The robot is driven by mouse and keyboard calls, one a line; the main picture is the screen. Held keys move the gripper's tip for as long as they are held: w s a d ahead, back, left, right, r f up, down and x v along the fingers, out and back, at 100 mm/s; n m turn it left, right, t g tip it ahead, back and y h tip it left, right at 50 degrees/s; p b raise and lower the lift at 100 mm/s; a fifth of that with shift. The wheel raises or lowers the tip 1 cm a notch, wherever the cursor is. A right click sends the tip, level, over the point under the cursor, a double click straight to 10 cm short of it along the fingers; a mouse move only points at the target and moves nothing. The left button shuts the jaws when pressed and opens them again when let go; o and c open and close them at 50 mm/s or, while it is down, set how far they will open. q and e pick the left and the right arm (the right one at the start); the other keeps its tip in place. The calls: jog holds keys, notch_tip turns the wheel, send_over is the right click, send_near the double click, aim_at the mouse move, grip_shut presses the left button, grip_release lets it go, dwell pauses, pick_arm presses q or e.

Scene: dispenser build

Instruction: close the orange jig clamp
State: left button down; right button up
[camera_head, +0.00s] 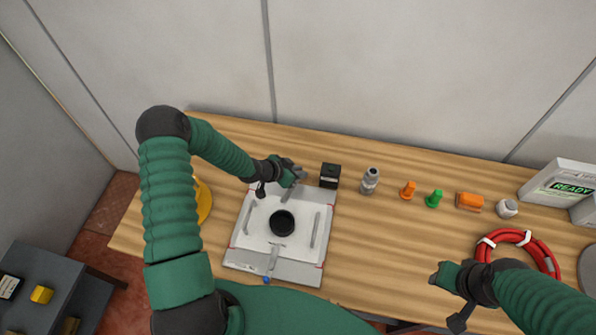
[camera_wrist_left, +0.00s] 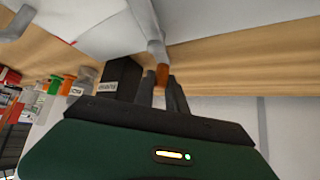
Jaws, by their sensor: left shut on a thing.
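The white jig plate (camera_head: 240,240) lies on the table with a black round part (camera_head: 282,223) at its middle. The orange jig clamp's grey lever (camera_head: 288,194) is at the plate's far edge; its orange tip (camera_wrist_left: 162,75) shows in the left wrist view. My left gripper (camera_head: 300,177) is shut on that tip, which sits between the two dark fingers (camera_wrist_left: 162,90). The gripper mostly hides the tip in the head view. My right gripper (camera_head: 434,279) is over the table's front right, away from the jig; its fingers are too small to read.
A blue-tipped clamp (camera_head: 268,270) is at the plate's near edge. A black box (camera_head: 329,175) stands close to the right of my left gripper. A grey bottle (camera_head: 370,181) and several small orange and green parts stand further right. A red ring (camera_head: 510,236) lies beyond my right gripper.

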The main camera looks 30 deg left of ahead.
pick_arm(q)
jog(key=shift+s+a+f, duration=0.1)
jog(key=shift+a, duration=0.4)
jog(key=shift+a+f, duration=0.1)
jog(key=shift+a, duration=0.05)
jog(key=shift+a+n+b, duration=0.15)
jog(key=shift+n+b, duration=0.15)
jog(key=shift+b, duration=0.1)
jog(key=shift+y, duration=0.3)
jog(key=shift+d+n, duration=0.3)
jog(key=c, duration=1.8)
grip_release()
jog(key=o, duration=0.4)
jog(key=shift+a, duration=0.4)
jog(key=shift+o, duration=0.2)
pick_arm(e)
jog(key=shift+a+f, duration=0.35)
jog(key=shift+a, duration=0.3)
